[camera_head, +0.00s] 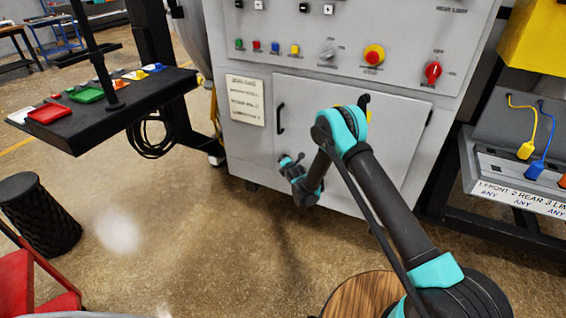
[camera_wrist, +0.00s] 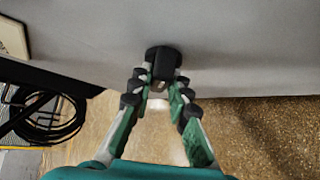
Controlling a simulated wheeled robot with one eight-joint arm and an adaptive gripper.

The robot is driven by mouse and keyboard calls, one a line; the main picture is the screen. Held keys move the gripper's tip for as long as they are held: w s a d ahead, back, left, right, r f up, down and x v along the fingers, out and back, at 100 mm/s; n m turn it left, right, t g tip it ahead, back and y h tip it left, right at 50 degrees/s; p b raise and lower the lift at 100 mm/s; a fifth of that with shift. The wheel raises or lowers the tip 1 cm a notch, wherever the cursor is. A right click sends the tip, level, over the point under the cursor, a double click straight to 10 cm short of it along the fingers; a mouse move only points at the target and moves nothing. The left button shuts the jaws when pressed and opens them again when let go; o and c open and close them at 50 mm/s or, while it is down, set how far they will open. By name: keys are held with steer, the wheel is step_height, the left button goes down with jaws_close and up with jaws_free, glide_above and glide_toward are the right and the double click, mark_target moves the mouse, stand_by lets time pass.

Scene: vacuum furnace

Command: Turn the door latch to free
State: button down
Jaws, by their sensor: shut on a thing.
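My gripper (camera_wrist: 162,82) is shut on a black latch (camera_wrist: 163,56) on the grey furnace front, seen in the wrist view. Its green and black fingers lie on either side of the latch, and its far end shows past the fingertips. In the head view my gripper (camera_head: 288,160) is low at the left part of the grey cabinet door (camera_head: 318,100), below the black door handle (camera_head: 281,118). The latch is too small there to tell from the fingers. Its turn angle is hard to read.
Above the door is a control panel with a red-and-yellow stop button (camera_head: 374,55) and a red rotary knob (camera_head: 432,72). A dark tray stand (camera_head: 110,110) is at left, a connector bench (camera_head: 520,185) at right. My arm hides part of the door.

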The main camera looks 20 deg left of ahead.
steer(key=m+t+y, duration=0.1)
steer(key=m+y, duration=0.1)
steer(key=y, duration=0.1)
steer(key=shift+f+m+t, duration=0.15)
steer(key=shift+m+t, duration=0.15)
steer(key=shift+t, duration=0.1)
stand_by(0.4)
steer(key=c, duration=1.4)
jaws_free()
steer(key=shift+c, duration=0.2)
